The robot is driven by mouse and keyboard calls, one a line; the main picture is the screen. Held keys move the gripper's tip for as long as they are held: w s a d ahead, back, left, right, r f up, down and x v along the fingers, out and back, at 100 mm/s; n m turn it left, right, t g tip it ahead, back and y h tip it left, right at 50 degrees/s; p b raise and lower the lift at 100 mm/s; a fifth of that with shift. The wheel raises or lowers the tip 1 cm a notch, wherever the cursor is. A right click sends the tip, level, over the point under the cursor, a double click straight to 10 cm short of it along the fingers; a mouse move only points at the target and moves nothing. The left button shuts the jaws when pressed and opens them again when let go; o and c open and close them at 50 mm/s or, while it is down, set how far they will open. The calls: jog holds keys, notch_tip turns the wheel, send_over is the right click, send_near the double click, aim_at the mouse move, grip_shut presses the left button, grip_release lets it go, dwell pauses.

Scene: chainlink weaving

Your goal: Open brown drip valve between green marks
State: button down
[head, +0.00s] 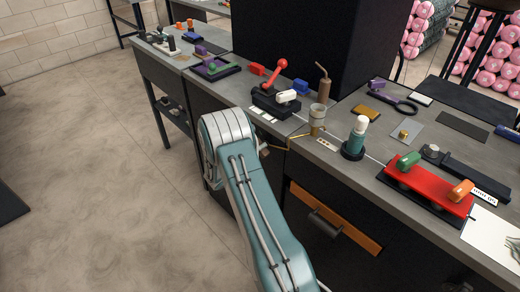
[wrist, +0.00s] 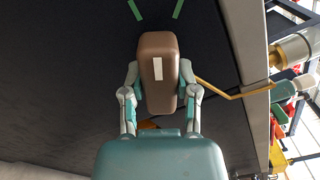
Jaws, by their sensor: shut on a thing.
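The brown drip valve handle (wrist: 158,44), a rounded block with a white stripe, is in the middle of the wrist view. My gripper (wrist: 160,82) is shut on it, one finger on each side. Two green marks, a left one (wrist: 134,10) and a right one (wrist: 178,9), are on the dark panel beyond the handle's far end. The stripe points roughly toward the gap between them, apart from both. A thin brass pipe (wrist: 222,94) runs right from beside the handle. In the head view, my arm hides most of the gripper and valve at the bench front.
Above the pipe's bench end stands a brass-and-grey cup (head: 317,117). Close by are a green bottle (head: 357,136), a red-lever device (head: 272,80) and a brown bottle (head: 323,84). A drawer with a dark handle (head: 325,222) is right of my arm. Open floor (head: 90,180) lies left.

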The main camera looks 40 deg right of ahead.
jog(key=shift+f, duration=0.2)
jog(key=shift+c, duration=1.8)
grip_release()
jog(key=a, duration=1.2)
jog(key=shift+s, duration=0.4)
